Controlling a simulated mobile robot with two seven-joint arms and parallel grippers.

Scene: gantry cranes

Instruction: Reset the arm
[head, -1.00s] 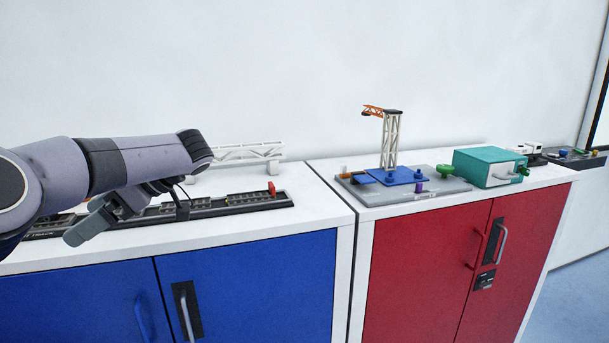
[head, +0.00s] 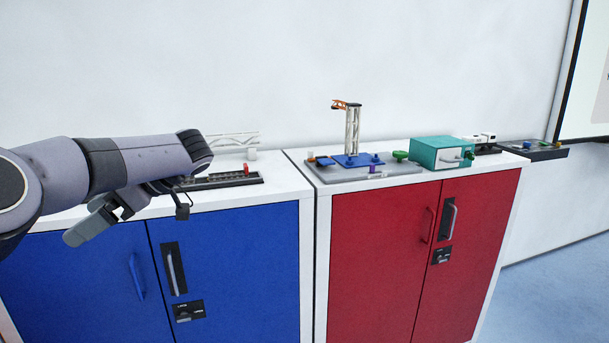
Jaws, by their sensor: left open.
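My left arm comes in from the left side of the head view. Its gripper (head: 124,208) is open and empty, in front of the blue cabinet's top edge. The arm hides part of a black track (head: 225,179) with a red end stop (head: 246,169) and part of a white truss bridge (head: 235,141) on that cabinet. My right gripper is not in view. A crane tower (head: 352,130) with an orange jib (head: 342,104) stands upright on a blue base (head: 350,160) on the red cabinet.
The blue cabinet (head: 235,265) and red cabinet (head: 375,260) stand side by side. A grey board (head: 330,177) carries the crane. A teal box (head: 438,153), a white model (head: 478,141) and a dark tray (head: 540,151) lie to its right. Open floor (head: 560,285) shows at right.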

